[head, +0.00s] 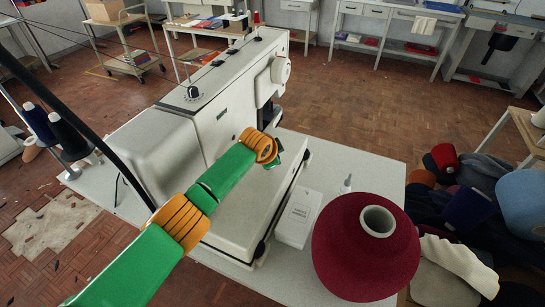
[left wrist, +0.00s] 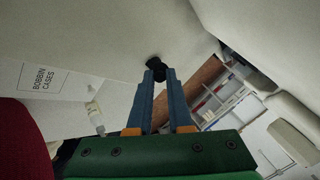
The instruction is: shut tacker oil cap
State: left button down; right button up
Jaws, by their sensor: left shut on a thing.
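The tacker is a large white sewing machine (head: 165,140) on a pale table in the head view. In the left wrist view a small black cap (left wrist: 157,66) sits against a pale machine surface. My left gripper (left wrist: 157,76) has its blue fingers closed on this cap, with the fingertips hiding its near part. In the head view my green and orange left arm reaches across the front of the machine, and its gripper (head: 280,155) is mostly hidden at the machine's side. The cap cannot be made out there. My right gripper is not in view.
A dark red thread cone (head: 340,255), a white bobbin-case box (head: 298,218) and a small white bottle (head: 346,184) stand at the table's right front. Dark thread spools (head: 70,137) stand at the left.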

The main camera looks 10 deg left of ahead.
pick_arm(q)
jog(key=shift+s+f, duration=0.15)
jog(key=shift+f, duration=0.15)
jog(key=c, duration=0.8)
grip_release()
jog(key=shift+c, duration=0.2)
jog(key=shift+w, duration=0.2)
jog(key=shift+r, duration=0.15)
jog(key=shift+s+r+p, duration=0.2)
jog(key=shift+r+p, duration=0.05)
jog(key=shift+p, duration=0.05)
jog(key=shift+p+v, duration=0.7)
jog(key=shift+v, duration=0.4)
jog(key=v, duration=0.4)
jog(key=shift+s, duration=0.1)
